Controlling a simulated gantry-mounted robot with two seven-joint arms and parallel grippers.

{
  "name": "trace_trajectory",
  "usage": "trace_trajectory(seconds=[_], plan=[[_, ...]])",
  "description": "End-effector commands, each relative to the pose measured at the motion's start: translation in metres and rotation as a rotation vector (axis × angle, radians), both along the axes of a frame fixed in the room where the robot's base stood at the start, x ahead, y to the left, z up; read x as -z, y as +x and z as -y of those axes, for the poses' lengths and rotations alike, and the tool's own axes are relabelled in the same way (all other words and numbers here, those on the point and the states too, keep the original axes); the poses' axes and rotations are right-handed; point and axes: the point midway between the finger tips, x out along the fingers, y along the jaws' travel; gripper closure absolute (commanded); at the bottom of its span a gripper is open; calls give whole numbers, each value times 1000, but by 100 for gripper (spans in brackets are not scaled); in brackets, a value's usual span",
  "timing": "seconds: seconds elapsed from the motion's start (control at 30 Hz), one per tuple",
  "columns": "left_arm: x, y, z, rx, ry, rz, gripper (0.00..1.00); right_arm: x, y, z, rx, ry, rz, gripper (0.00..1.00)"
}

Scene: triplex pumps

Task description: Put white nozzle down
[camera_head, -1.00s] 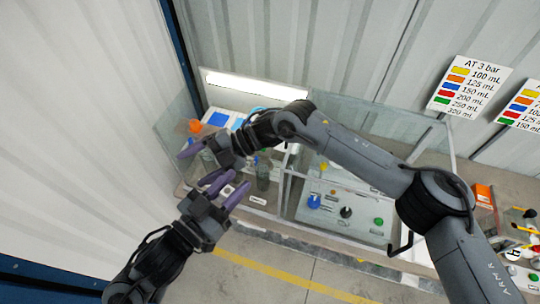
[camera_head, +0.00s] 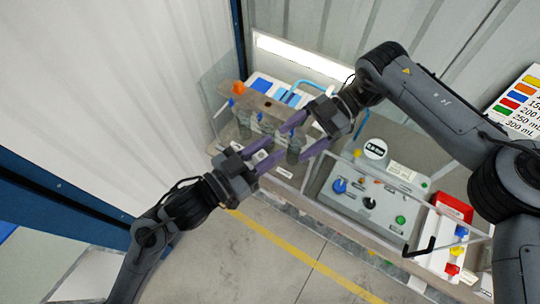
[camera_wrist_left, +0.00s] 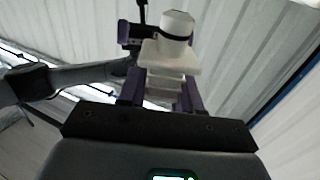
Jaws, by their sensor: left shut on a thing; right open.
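The white nozzle (camera_wrist_left: 170,54) shows in the left wrist view as a white cylinder with a dark band above a square white plate. My left gripper (camera_wrist_left: 160,92) is shut on its lower part. In the head view my left gripper (camera_head: 273,151) points right, close to my right gripper (camera_head: 295,143), whose two purple fingers are apart.
A glass-walled bench holds a grey rack with several dark bottles (camera_head: 245,128) under the grippers. Floor is clear in front.

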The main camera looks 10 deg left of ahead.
Motion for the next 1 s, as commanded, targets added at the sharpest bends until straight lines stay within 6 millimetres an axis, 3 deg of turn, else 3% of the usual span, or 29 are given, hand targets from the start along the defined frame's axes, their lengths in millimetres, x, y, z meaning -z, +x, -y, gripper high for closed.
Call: trace_trajectory(seconds=[0.6,1.0], plan=[[0,0,0,0,-1,1,97,32,-51,-58,-4,2,1,22],[0,0,0,0,-1,1,97,36,-58,-68,-1,2,4,22]])
